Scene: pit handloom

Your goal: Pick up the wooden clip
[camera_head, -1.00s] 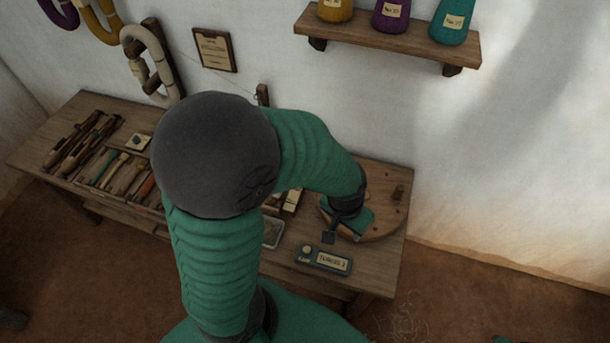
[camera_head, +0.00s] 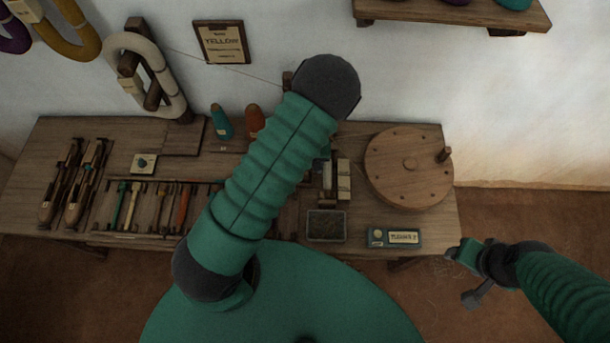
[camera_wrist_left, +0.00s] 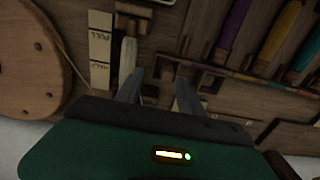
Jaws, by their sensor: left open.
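A slim pale wooden piece, apparently the wooden clip (camera_wrist_left: 128,62), lies on the table beside cream labelled strips in the left wrist view. My left gripper (camera_wrist_left: 158,88) is open above the table. Its left finger is close to the pale piece's near end, and I cannot tell whether they touch. Nothing shows held between the fingers. In the head view my left arm crosses the middle and its forearm bends down behind itself, so the left gripper is mostly hidden and I cannot make out the clip there. My right gripper (camera_head: 471,273) hangs off the table's right front corner, its jaws unclear.
A round wooden disc (camera_head: 395,188) with pegs is at the table's right end. Cream strips (camera_head: 344,180), a small tray (camera_head: 326,226) and a labelled device (camera_head: 394,238) lie nearby. A tool rack (camera_head: 150,207) is left. Table (camera_head: 450,218) edge is bare at right.

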